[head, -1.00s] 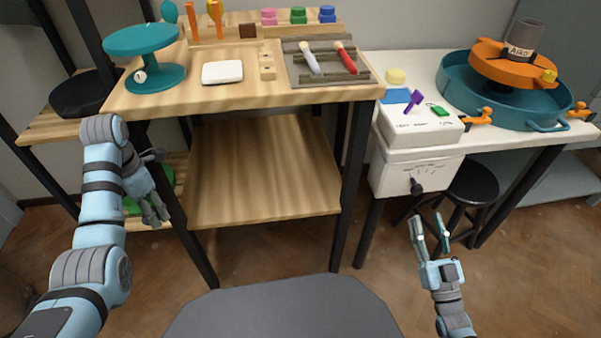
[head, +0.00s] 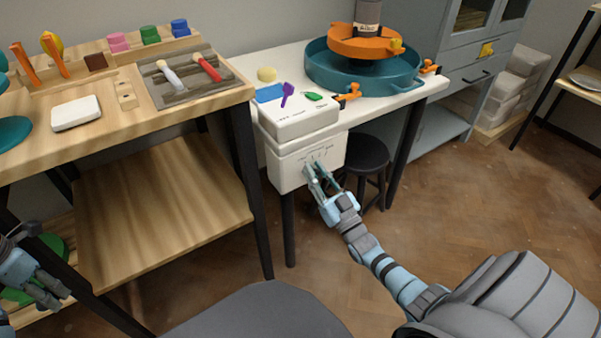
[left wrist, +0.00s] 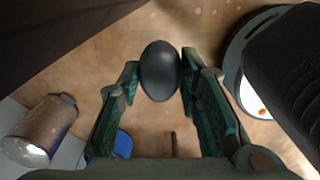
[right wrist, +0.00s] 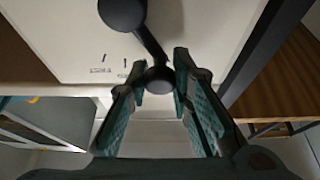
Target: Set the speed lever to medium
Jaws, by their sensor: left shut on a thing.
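A white box (head: 290,170) with a scale of small marks hangs at the front of the white table. Its black speed lever (right wrist: 150,45) shows in the right wrist view, running from a round pivot down and right to a round knob (right wrist: 160,80). The mark labels are too small to read. My right gripper (head: 312,172) is at the box front, its fingers apart on either side of the knob. In the head view the gripper hides the lever. My left gripper (head: 55,298) is low at the left, shut on a dark oval object (left wrist: 160,70) over the floor.
A wooden workbench (head: 125,125) with tools stands at the left. A teal basin (head: 365,78) with an orange wheel sits on the white table (head: 290,55). A black stool (head: 365,155) stands close behind my right gripper. The floor at right is clear.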

